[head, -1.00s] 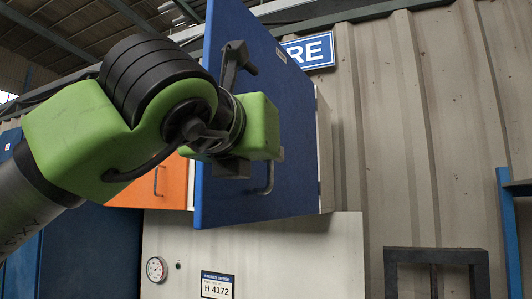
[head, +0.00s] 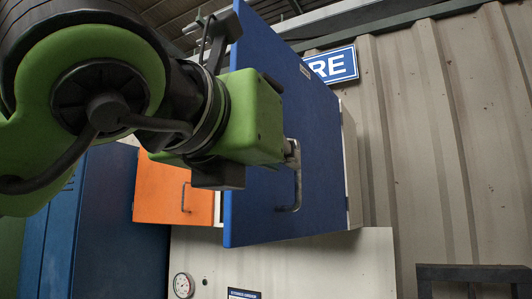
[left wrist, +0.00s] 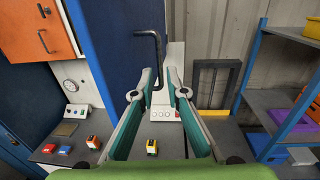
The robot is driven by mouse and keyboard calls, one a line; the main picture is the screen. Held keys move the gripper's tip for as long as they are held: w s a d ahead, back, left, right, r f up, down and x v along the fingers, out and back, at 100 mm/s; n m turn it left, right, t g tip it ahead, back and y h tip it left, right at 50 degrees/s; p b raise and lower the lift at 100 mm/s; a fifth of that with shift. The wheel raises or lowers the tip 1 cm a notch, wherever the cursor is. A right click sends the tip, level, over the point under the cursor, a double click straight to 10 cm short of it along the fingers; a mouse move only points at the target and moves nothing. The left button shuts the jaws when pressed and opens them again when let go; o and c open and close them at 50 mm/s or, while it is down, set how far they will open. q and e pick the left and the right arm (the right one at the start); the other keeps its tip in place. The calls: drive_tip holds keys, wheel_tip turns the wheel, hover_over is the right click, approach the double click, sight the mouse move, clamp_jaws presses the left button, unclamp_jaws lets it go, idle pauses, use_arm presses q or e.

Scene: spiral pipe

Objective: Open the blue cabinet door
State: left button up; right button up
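The blue cabinet door (head: 315,130) fills the centre of the head view and the upper middle of the left wrist view (left wrist: 118,45). Its metal bar handle (head: 298,188) is upright on the door face, and it shows dark in the left wrist view (left wrist: 157,58). My left gripper (head: 290,152) is in front of the door by the handle's upper part. Contact is unclear. My right gripper is out of view.
An orange cabinet door (head: 172,186) is left of the blue door. Below are a white panel with a round gauge (head: 183,285) and a bench with small coloured items (left wrist: 152,147). A dark frame (left wrist: 213,85) and a shelf rack (left wrist: 262,88) stand at right.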

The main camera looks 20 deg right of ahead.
use_arm(q)
drive_tip(key=shift+v, duration=1.7)
